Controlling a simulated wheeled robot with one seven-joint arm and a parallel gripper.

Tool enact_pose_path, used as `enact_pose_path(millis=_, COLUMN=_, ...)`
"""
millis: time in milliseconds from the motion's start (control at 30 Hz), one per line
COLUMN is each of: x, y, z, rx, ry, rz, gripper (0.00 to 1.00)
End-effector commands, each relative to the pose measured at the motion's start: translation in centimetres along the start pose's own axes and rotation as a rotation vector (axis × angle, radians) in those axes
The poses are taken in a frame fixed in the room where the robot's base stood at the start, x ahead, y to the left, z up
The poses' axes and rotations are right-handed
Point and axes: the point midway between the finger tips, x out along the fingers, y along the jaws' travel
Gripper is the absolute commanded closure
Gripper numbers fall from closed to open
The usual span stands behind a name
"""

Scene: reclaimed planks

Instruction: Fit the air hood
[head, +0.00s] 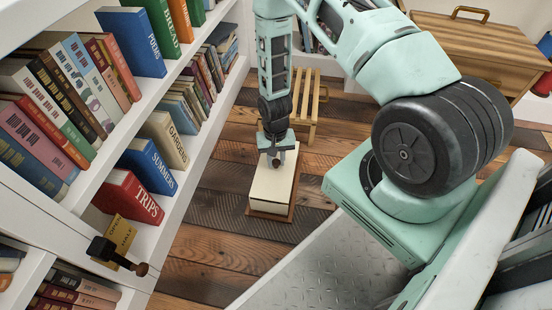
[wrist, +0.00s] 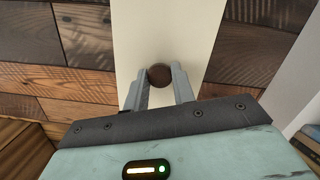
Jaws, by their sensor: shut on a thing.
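A long cream box-shaped hood (head: 272,187) stands over a brown wooden base (head: 271,215) on the plank floor. I cannot tell whether it is fully seated on the base. My gripper (head: 277,158) reaches down from above to the hood's top. In the wrist view my gripper (wrist: 161,80) has its two fingers on either side of a round dark brown knob (wrist: 159,73), shut on it. The cream top of the hood (wrist: 160,35) fills the middle of that view. The hood's far end is partly hidden behind the gripper in the head view.
A white bookcase (head: 205,70) full of books runs along the left, with a yellow tag (head: 113,238) and a dark peg on it. A slatted wooden stool (head: 308,100) stands just behind the hood. A wooden cabinet (head: 480,45) is at the back right. Floor (head: 210,215) left of the hood is clear.

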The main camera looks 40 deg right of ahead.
Motion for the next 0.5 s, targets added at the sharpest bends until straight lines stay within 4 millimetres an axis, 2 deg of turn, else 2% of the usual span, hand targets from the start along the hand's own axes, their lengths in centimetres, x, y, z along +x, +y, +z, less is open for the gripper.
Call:
enact_pose_path(millis=100, x=-0.03, y=-0.01, z=-0.01, rx=0.000, ry=0.000, rz=0.000, gripper=1.00)
enact_pose_path(millis=133, x=-0.03, y=-0.01, z=-0.01, rx=0.000, ry=0.000, rz=0.000, gripper=0.69)
enact_pose_path(millis=200, x=-0.03, y=-0.01, z=-0.01, rx=0.000, ry=0.000, rz=0.000, gripper=0.50)
enact_pose_path(millis=500, x=-0.14, y=0.00, z=0.01, rx=0.000, ry=0.000, rz=0.000, gripper=0.49)
